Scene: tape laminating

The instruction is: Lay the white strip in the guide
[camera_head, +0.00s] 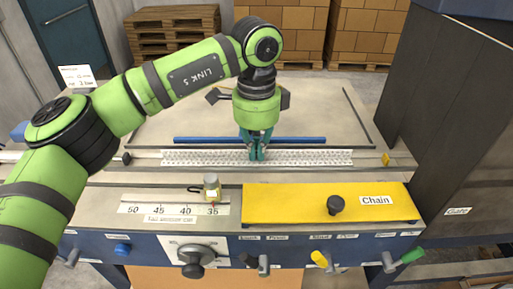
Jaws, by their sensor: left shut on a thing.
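The white strip (310,158) is long and perforated-looking. It lies left to right across the middle of the bench, along the line of the metal guide (142,161). I cannot tell whether it sits fully down in the guide or just above it. My left gripper (257,157) is teal, points straight down and is shut on the strip near its middle. The gripper hides a small part of the strip. My right gripper does not show.
A blue bar (200,140) runs behind the strip. In front are a yellow chain cover (290,204) with a black knob, a scale (150,209) with a small sensor (212,187), and several levers on the front panel. A dark cabinet (450,130) stands at right.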

